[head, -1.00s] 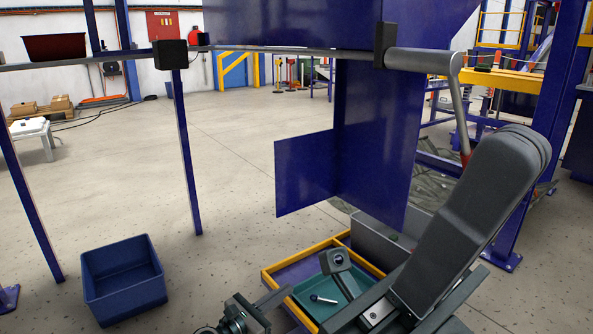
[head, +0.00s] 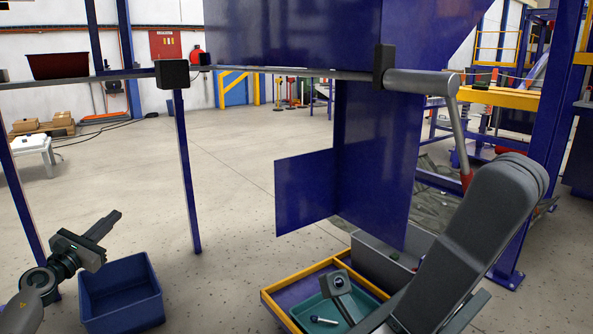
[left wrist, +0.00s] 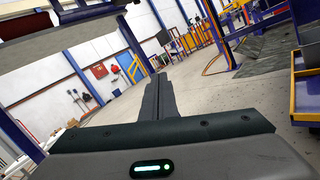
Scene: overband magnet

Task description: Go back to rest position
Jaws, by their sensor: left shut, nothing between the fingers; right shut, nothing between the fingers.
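My left gripper (head: 116,214) is at the lower left of the head view. My right arm comes in at the right of the head view. My right gripper (head: 372,318) shows only partly at the bottom edge, in front of the teal tray; it is shut with nothing seen in it.
A blue bin (head: 122,292) stands on the floor at left. A yellow-edged box (head: 283,281) with a teal tray (head: 352,309) holding a small cylinder (head: 323,321) is at bottom centre. Blue posts (head: 187,175), a rail (head: 290,70) and blue panels (head: 372,160) stand ahead.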

